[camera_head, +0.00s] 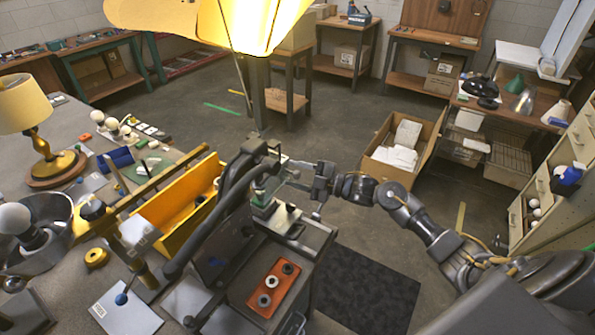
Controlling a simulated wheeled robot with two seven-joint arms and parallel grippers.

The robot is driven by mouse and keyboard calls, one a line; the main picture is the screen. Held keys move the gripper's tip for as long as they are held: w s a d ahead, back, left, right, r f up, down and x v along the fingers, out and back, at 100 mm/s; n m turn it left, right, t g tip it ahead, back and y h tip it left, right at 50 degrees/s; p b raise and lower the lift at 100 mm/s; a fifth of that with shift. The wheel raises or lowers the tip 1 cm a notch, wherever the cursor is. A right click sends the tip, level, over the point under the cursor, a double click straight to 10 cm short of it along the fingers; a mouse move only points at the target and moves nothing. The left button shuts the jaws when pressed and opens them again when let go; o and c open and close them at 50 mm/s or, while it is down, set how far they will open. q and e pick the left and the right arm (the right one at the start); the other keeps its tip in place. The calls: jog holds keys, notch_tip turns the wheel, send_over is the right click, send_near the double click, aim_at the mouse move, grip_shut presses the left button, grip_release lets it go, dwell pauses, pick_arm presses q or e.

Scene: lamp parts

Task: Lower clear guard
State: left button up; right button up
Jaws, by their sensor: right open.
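A dark bench machine (222,225) stands in the middle of the view, with a curved arm and a head at its far right end. A small clear, greenish guard (266,187) shows at this head, above a pale block. My right gripper (293,176) reaches in from the right with its fingers beside the guard and head. It is open, and I see nothing held. Whether a finger touches the guard is too small to tell. My left gripper is not in view.
An orange plate (273,287) with round parts lies on the machine's near side. A yellow tray (180,205) and a lamp (40,135) stand on the bench to the left. A lit shade (215,22) hangs at the top. An open carton (402,145) sits on the floor behind my right arm.

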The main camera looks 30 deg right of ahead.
jog(key=shift+w+a, duration=0.1)
grip_shut()
notch_tip(320, 180, down, 5)
jog(key=b, duration=0.4)
dwell(0.4)
grip_release()
